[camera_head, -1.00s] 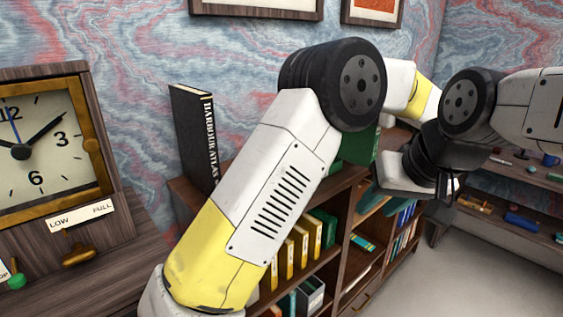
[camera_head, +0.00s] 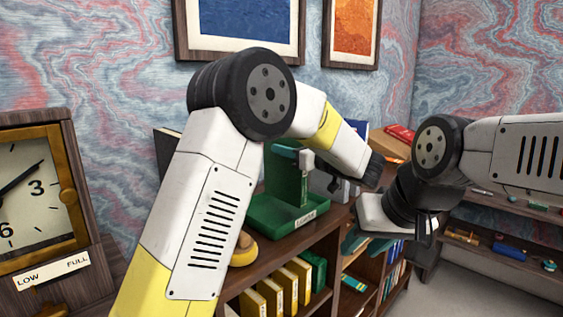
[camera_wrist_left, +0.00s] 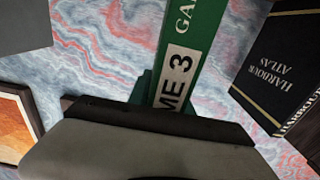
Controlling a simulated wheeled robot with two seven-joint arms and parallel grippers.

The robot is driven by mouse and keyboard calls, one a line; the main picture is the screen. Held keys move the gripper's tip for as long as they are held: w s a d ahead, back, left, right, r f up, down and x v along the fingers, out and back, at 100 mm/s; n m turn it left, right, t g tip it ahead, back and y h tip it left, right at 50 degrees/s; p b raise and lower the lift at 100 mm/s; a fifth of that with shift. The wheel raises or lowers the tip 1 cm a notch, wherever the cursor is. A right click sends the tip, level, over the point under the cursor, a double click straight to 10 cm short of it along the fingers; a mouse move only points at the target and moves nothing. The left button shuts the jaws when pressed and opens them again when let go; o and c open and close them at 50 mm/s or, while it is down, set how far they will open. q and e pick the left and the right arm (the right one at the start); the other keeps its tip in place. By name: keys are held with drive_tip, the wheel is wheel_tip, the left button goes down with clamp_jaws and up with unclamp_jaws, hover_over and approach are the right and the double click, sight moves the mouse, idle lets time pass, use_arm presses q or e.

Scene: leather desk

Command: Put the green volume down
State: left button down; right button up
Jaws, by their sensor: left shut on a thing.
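The green volume (camera_head: 285,180) stands upright over a green tray (camera_head: 268,236) with a small label on its front. Whether its lower edge touches the tray, I cannot tell. My left gripper (camera_head: 303,163) reaches in from the right and is shut on the volume. In the left wrist view the green spine (camera_wrist_left: 190,50) shows "ME 3" in a white band, tilted, with its lower end behind the grey and black gripper part. My right gripper (camera_head: 427,232) is at the right, below its dark wrist; its fingers are not clear.
The black "Harbour Atlas" (camera_wrist_left: 285,70) is close by in the left wrist view and partly hidden behind my arm in the head view. A yellow round object (camera_head: 243,250) is left of the tray. A clock (camera_head: 35,190) stands at far left.

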use_arm(q)
drive_tip(key=shift+w+a+f, duration=0.1)
drive_tip(key=shift+a+f, duration=0.15)
drive_tip(key=shift+f, duration=0.65)
drive_tip(key=shift+a+f, duration=0.25)
drive_tip(key=shift+f, duration=0.7)
drive_tip(key=c, duration=1.2)
unclamp_jaws()
drive_tip(key=shift+f, duration=0.15)
drive_tip(key=shift+o, duration=0.2)
drive_tip(key=v, duration=1.2)
drive_tip(key=shift+r, duration=0.25)
